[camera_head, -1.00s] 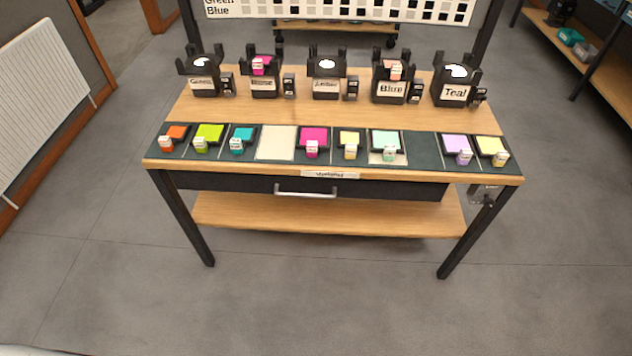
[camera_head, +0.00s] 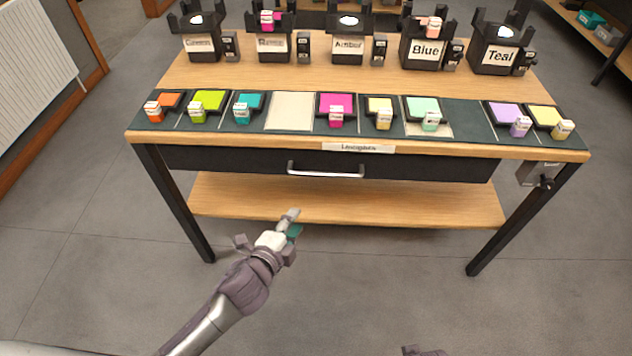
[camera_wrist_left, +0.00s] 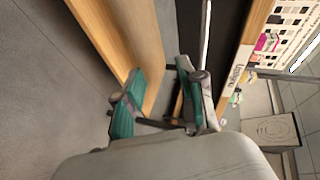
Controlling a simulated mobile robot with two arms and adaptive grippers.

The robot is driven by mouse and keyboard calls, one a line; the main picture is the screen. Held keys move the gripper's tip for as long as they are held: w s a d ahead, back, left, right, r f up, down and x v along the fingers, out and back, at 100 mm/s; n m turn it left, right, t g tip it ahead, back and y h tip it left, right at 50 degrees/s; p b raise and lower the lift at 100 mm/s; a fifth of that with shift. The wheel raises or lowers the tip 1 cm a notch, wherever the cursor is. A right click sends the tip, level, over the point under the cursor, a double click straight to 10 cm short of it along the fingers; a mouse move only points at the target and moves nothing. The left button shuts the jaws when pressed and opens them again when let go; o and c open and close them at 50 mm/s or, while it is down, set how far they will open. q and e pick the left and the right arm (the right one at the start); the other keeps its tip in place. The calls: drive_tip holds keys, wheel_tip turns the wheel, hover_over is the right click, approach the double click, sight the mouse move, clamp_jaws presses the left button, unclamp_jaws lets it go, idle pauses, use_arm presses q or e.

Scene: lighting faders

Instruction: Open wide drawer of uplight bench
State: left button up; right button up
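The uplight bench (camera_head: 160,138) is a wood-topped table with black legs. Its wide drawer (camera_head: 230,160) has a black front under the top and looks closed. A silver bar handle (camera_head: 335,173) sits on that front, below a white label (camera_head: 358,147). In the left wrist view the handle (camera_wrist_left: 205,35) runs along the dark drawer front (camera_wrist_left: 228,30). My left gripper (camera_head: 292,226) is in front of the bench, below and short of the handle, apart from it. Its green-padded fingers (camera_wrist_left: 160,98) are spread and empty. Only a dark tip of my right arm shows at the bottom edge.
Coloured gel tiles with small tags line the front of the top. Black holders (camera_head: 347,45) stand behind them. A wooden lower shelf (camera_head: 400,200) lies under the drawer. A small box with a dark knob (camera_head: 546,182) hangs at the right end. Floor in front is free.

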use_arm(q)
drive_tip(key=m+t+h+b, duration=0.1)
drive_tip(key=m, duration=0.1)
approach(326, 174)
drive_tip(key=b+x, duration=0.1)
drive_tip(key=x, duration=0.4)
drive_tip(key=b+x, duration=0.1)
drive_tip(key=x, duration=0.4)
drive_tip(key=shift+w+f, duration=0.2)
drive_tip(key=shift+f, duration=0.1)
use_arm(e)
drive_tip(key=w+r, duration=0.3)
drive_tip(key=r, duration=0.6)
drive_tip(key=shift+w+a+r+t, duration=0.25)
drive_tip(key=shift+a+r+t, duration=0.1)
drive_tip(key=shift+a, duration=0.1)
use_arm(q)
clamp_jaws()
